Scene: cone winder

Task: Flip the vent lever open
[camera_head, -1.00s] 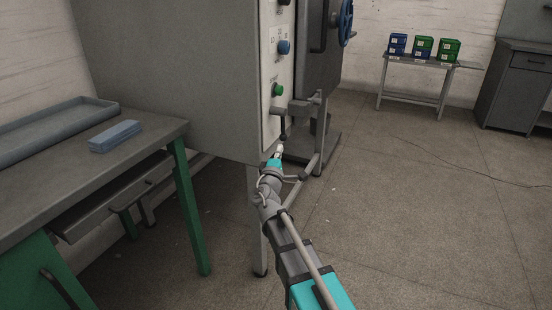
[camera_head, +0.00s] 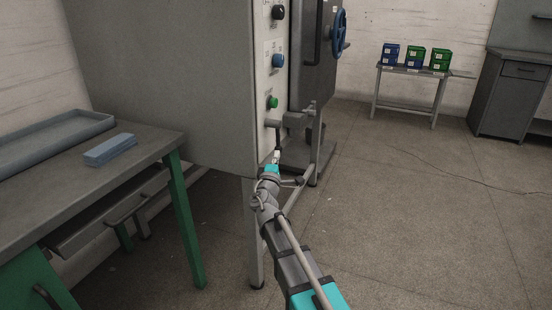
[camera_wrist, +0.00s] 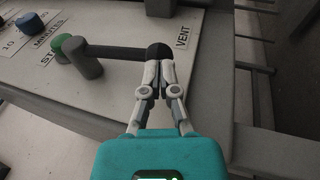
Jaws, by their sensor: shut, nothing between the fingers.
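The vent lever (camera_head: 278,138) is a dark rod on a grey hub at the lower part of the white control panel. In the head view it hangs down below the green button. The wrist view shows its grey hub (camera_wrist: 83,57), its rod and its black round knob (camera_wrist: 158,51), beside the printed VENT label (camera_wrist: 183,31). My gripper (camera_wrist: 157,73) is shut and empty. Its fingertips are right at the knob in the wrist view; I cannot tell whether they touch. In the head view my gripper (camera_head: 276,156) is just below the lever's end.
The panel carries a green button (camera_head: 272,102) and a blue knob (camera_head: 278,61) above the lever. A grey bracket and post (camera_head: 313,145) stand just right of it. A workbench (camera_head: 150,140) with a blue block (camera_head: 110,149) is at left. Open floor lies right.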

